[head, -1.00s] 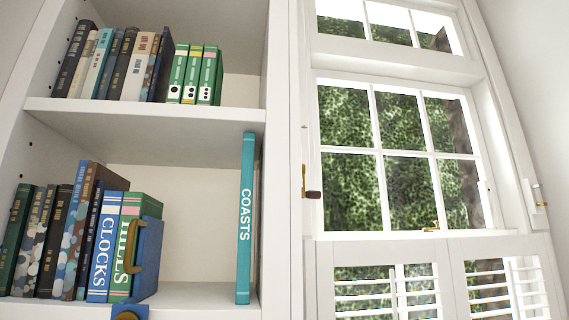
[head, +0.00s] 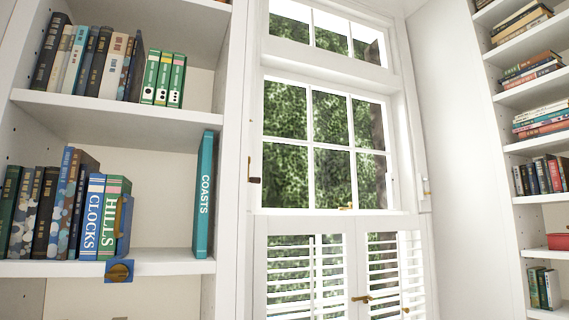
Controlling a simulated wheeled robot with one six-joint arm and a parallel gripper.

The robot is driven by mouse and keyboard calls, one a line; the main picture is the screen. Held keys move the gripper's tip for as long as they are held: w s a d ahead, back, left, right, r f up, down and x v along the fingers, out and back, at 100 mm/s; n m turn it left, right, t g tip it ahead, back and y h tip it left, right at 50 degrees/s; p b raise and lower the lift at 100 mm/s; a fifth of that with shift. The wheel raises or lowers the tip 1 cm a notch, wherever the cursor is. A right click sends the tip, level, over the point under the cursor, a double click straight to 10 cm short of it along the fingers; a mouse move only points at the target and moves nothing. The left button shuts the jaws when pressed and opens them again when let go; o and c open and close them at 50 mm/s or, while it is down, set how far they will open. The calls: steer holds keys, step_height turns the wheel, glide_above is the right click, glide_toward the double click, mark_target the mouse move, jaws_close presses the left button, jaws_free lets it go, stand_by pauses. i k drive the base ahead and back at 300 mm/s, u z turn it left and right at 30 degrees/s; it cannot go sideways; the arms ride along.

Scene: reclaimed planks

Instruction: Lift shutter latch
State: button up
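The window shutters are two white louvred panels below the sash window, a left shutter (head: 306,272) and a right shutter (head: 395,268). A small brass latch (head: 362,299) sits near where the two panels meet, low in the picture. It looks roughly level, and a second small brass piece (head: 405,309) lies lower to its right. Both shutters appear shut. My gripper is not in view.
Another bookcase (head: 540,199) stands at right. A sash window (head: 320,147) has a brass catch (head: 346,207). A bare wall (head: 460,150) is between.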

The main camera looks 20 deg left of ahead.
mark_target(354, 300)
steer(key=z, duration=1.15)
steer(key=i, duration=1.25)
steer(key=u, duration=2.8)
